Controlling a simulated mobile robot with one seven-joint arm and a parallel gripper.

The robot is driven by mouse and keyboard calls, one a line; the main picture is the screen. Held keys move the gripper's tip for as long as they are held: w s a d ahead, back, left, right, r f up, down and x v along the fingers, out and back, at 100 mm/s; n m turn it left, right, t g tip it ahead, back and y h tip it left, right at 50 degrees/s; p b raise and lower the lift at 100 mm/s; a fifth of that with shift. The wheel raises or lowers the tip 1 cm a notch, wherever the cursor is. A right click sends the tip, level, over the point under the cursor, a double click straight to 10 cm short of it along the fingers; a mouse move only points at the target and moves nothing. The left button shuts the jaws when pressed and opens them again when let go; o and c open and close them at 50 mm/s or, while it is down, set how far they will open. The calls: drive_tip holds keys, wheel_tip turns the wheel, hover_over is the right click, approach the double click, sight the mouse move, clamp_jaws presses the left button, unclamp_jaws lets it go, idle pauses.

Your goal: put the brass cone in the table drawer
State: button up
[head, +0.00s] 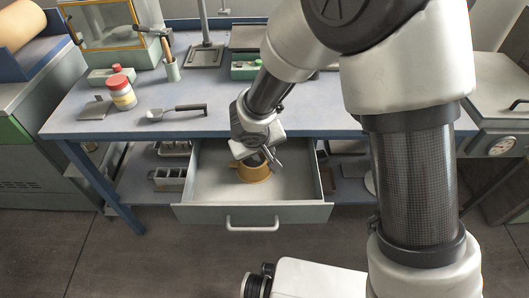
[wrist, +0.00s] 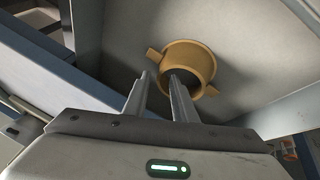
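The brass cone (head: 254,174) is a hollow, yellow-brass round piece with small side tabs. It rests inside the open table drawer (head: 208,186), on the drawer floor near the middle. The wrist view shows the cone (wrist: 189,53) with its dark opening partly towards the camera. My gripper (head: 266,158) reaches down into the drawer, right over the cone. In the wrist view my gripper (wrist: 160,76) has its fingers apart: one tip overlaps the cone's opening, the other is outside its left side. Whether either finger touches the cone I cannot tell.
The drawer is pulled out below the blue bench top (head: 225,122). On the bench are a red-lidded jar (head: 122,92), a scoop (head: 176,112), a stand (head: 205,55) and a glass case (head: 108,22). The drawer floor around the cone is clear.

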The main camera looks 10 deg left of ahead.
drive_tip(key=p+v, duration=0.3)
drive_tip(key=v, duration=0.7)
drive_tip(key=d+r+m+h, duration=0.1)
drive_tip(key=d+r+m, duration=0.1)
drive_tip(key=d+r, duration=0.6)
drive_tip(key=d+r+m+h, duration=0.1)
drive_tip(key=d+r+m, duration=0.1)
drive_tip(key=d+r, duration=0.65)
drive_tip(key=s+d+r+m+y, duration=0.2)
drive_tip(key=s+d+r, duration=0.1)
drive_tip(key=s+d, duration=0.7)
drive_tip(key=s, duration=0.3)
drive_tip(key=shift+s+r+m+b, duration=0.2)
drive_tip(key=shift+r+m+b, duration=0.1)
drive_tip(key=shift+r+m, duration=0.1)
